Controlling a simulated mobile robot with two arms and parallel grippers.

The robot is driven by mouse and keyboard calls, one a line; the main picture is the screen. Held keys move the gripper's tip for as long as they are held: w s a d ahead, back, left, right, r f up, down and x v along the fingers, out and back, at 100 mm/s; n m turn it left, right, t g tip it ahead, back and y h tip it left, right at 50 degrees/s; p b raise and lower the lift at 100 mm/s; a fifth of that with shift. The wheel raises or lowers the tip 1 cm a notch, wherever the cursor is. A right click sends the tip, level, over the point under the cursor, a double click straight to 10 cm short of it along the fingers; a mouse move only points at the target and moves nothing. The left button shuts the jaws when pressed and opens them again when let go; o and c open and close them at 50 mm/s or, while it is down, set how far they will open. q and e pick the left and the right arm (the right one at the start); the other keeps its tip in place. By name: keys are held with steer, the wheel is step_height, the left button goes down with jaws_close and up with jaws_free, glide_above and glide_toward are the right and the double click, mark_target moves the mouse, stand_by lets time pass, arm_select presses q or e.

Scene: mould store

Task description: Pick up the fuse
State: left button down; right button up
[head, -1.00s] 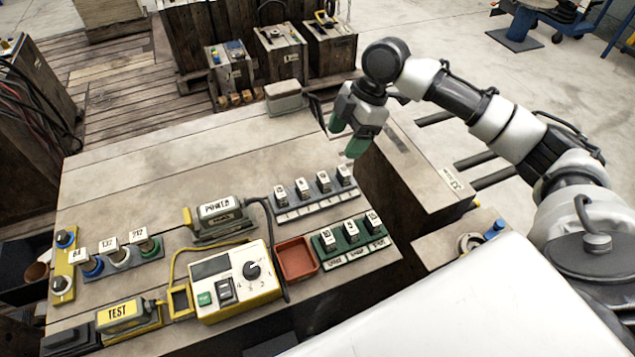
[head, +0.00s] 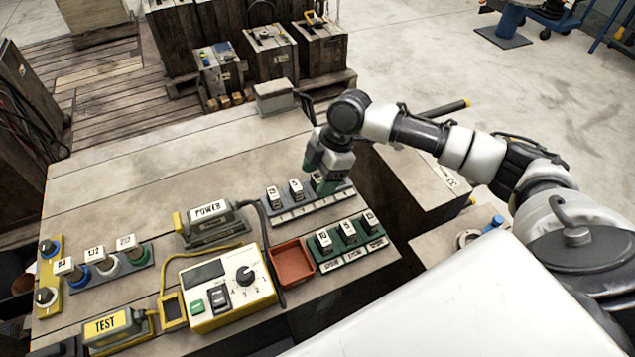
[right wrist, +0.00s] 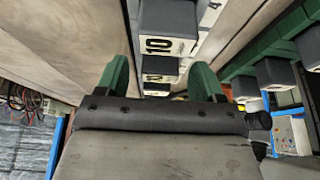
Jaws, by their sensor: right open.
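Dark fuses with white number labels stand in a grey rack (head: 283,219). Two show clearly, a left fuse (head: 273,198) and a middle fuse (head: 296,190). My right gripper (head: 320,180), with green fingers, is open over the rack's right end and partly hides the fuses there. In the right wrist view a fuse marked 10 (right wrist: 168,28) stands ahead of the open fingers. Another fuse (right wrist: 160,69), its label partly hidden, shows between the fingertips. I cannot tell whether the fingers touch it. My left gripper is not in view.
A green rack (head: 352,253) with three fuses stands in front, beside an empty red tray (head: 293,264). A yellow-and-white meter (head: 220,288), a POWER block (head: 212,223) and a TEST block (head: 112,326) stand further left. The bench's back left is clear.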

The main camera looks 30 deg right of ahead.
steer(key=shift+a+f, duration=0.1)
steer(key=shift+f, duration=0.2)
steer(key=c, duration=1)
steer(key=shift+r, duration=0.15)
